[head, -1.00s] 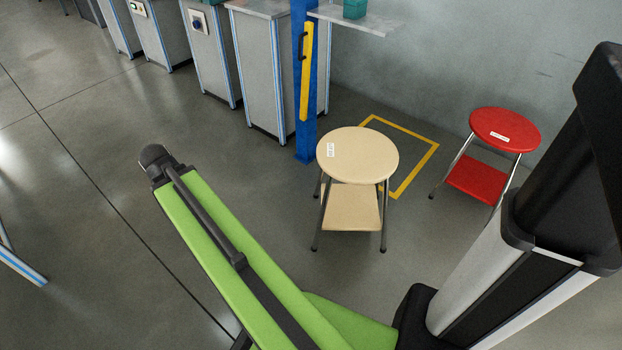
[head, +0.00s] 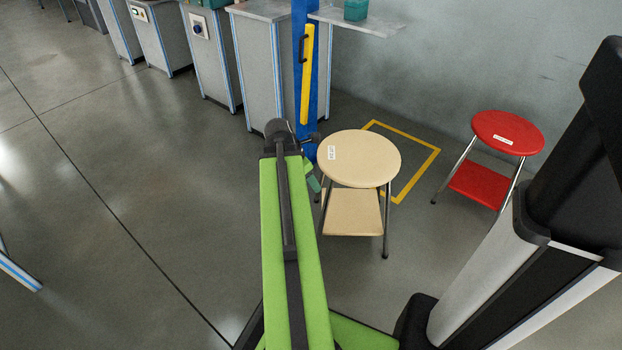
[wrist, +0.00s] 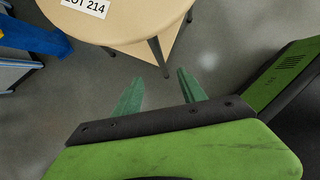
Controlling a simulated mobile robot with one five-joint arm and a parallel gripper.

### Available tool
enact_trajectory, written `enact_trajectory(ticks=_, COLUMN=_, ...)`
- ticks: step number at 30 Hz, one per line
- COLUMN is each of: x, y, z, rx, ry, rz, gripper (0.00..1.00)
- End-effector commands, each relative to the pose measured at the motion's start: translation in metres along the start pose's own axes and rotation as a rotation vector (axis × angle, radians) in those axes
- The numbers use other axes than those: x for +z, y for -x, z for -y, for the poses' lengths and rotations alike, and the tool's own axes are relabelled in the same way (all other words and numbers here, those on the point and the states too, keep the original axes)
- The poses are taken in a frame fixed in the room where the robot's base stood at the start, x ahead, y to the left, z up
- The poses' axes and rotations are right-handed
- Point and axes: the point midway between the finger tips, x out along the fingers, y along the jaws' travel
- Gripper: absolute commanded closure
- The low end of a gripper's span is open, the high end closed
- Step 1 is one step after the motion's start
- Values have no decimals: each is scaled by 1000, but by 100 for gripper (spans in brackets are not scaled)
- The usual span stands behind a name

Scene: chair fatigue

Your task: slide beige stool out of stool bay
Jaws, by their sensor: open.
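The beige stool (head: 359,160) stands upright in the middle of the head view, with a round seat, a lower shelf and thin metal legs. A white label is on its seat.
A red stool (head: 508,133) stands to the right by the wall. A blue post (head: 298,80) with a yellow strip rises behind the beige stool, near grey cabinets (head: 258,60). A shelf (head: 365,22) juts out above. Open floor lies to the left.

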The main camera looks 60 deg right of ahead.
Motion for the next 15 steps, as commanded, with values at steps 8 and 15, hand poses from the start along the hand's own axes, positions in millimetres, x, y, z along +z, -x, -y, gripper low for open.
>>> enact_trajectory(ticks=8, x=-4, y=-53, z=-1, rx=0, ry=-2, rz=-1, gripper=51)
enact_trajectory(ticks=15, x=-4, y=-101, z=-1, rx=0, ry=-3, rz=-1, gripper=51)
